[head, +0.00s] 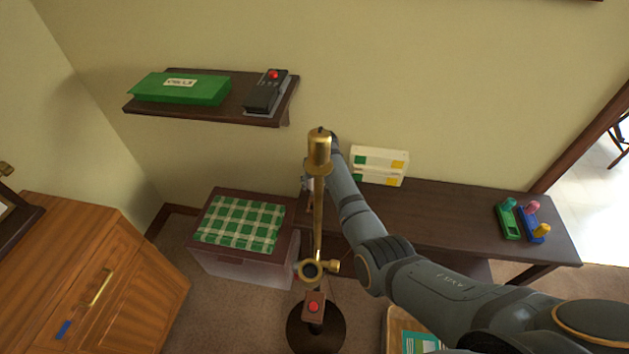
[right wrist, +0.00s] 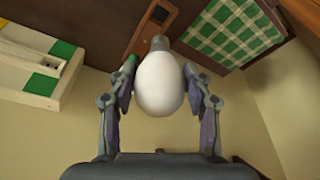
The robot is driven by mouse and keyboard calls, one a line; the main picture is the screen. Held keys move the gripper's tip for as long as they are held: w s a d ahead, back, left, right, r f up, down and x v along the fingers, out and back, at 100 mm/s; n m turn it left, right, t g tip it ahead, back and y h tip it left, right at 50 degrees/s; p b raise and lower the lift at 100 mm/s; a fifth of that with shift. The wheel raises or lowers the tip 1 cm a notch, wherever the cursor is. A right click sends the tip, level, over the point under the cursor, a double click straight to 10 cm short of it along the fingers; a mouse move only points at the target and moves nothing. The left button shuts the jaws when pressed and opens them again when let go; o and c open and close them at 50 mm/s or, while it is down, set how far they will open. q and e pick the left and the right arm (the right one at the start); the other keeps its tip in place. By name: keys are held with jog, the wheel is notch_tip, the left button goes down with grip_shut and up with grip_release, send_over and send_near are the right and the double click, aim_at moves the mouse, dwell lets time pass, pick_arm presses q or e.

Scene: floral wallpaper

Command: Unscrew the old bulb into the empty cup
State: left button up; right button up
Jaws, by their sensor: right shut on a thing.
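A brass lamp (head: 319,210) stands on a dark round base, with its brass head (head: 319,150) at the top. My right gripper (head: 309,186) is behind the lamp's pole in the head view, partly hidden. In the right wrist view my right gripper (right wrist: 160,95) is shut on a white bulb (right wrist: 158,88), with a finger on either side of its glass. The bulb's grey cap (right wrist: 160,43) points away from my palm. I see no lamp socket around the cap there. I cannot make out a cup. My left gripper is not in view.
A dark table (head: 440,205) holds white-fronted boxes (head: 378,167) and green and blue things (head: 520,220) at right. A wall shelf (head: 235,112) has a green box and a black device. A bin with a checked cloth (head: 240,222) stands left of the lamp.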

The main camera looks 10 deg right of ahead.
jog(key=shift+p, duration=0.55)
jog(key=shift+f+b, duration=0.85)
jog(key=shift+f, duration=0.1)
notch_tip(320, 180, down, 4)
jog(key=b, duration=0.2)
jog(key=shift+b, duration=0.3)
pick_arm(q)
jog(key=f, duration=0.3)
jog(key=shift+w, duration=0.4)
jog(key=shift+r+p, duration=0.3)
jog(key=shift+p, duration=0.05)
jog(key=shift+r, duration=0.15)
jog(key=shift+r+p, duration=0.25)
jog(key=shift+p, duration=0.2)
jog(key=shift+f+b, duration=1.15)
pick_arm(e)
jog(key=shift+f, duration=1.6)
